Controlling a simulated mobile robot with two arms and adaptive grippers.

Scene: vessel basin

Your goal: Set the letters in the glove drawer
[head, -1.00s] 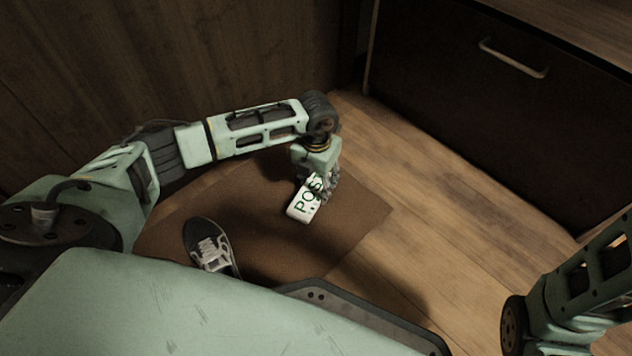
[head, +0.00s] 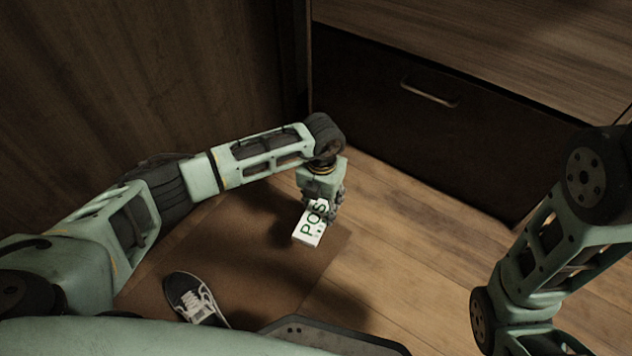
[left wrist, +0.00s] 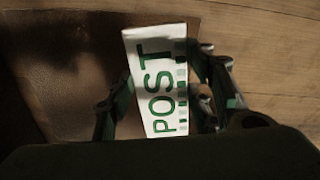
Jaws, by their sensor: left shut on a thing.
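A white bundle of letters (head: 311,226) marked "POST" in green is held by my left gripper (head: 326,208) above the brown mat. In the left wrist view the letters (left wrist: 157,75) lie between the two fingers of the left gripper (left wrist: 160,105), which is shut on them. A dark, closed drawer front (head: 420,125) with a pale bar handle (head: 430,92) is in the cabinet at the back right; whether it is the glove drawer I cannot tell. My right arm shows at the right edge, but its gripper is out of view.
A brown mat (head: 180,250) lies on the wooden floor, with a dark sneaker (head: 192,300) with white laces on it. A wood-panelled wall (head: 130,90) stands at the left. The floor (head: 410,235) before the cabinet is clear.

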